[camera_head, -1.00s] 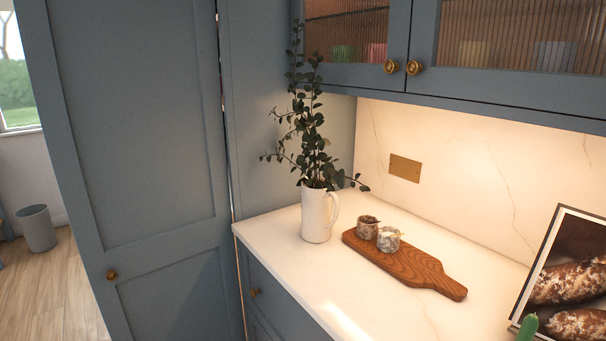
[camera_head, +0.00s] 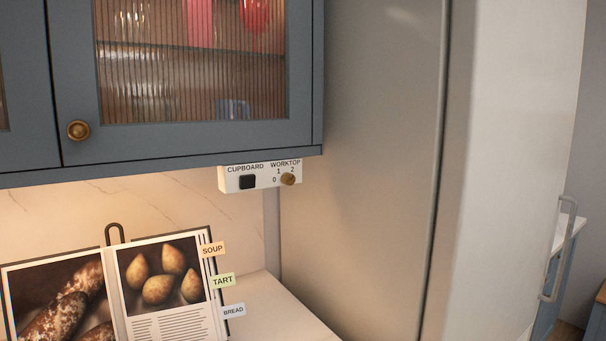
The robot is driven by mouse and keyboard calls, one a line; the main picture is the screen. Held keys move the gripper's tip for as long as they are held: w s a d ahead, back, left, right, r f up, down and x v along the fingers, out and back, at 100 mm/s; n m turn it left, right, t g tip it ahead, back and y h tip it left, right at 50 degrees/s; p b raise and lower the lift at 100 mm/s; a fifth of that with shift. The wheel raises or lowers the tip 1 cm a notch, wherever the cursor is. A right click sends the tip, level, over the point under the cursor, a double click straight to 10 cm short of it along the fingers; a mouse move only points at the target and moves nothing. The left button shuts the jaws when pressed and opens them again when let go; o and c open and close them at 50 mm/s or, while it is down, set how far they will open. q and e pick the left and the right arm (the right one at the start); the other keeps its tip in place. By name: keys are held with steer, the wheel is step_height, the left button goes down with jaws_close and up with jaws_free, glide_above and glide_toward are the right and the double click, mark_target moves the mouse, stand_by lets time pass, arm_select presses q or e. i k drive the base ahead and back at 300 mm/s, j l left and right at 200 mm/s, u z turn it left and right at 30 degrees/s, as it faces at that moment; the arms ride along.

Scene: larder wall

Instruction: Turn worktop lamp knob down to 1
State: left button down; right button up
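A white switch panel (camera_head: 260,177) hangs under the right end of the wall cupboard in the head view. Its left part is labelled CUPBOARD and has a black square switch (camera_head: 247,181). Its right part is labelled WORKTOP and has a round brass knob (camera_head: 288,179), with 0, 1 and 2 printed around it. The knob's pointer is too small to read surely. The worktop below and the wall behind are lit warmly. Neither of my grippers shows in this view.
A cookbook (camera_head: 165,290) stands open on the worktop (camera_head: 285,310) below the panel, with SOUP, TART and BREAD tabs. A glass-fronted cupboard (camera_head: 200,140) is above. A tall pale fridge-like unit (camera_head: 365,170) closes off the right side. The worktop right of the book is clear.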

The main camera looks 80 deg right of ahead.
mark_target(288, 179)
steer(key=z, duration=2.25)
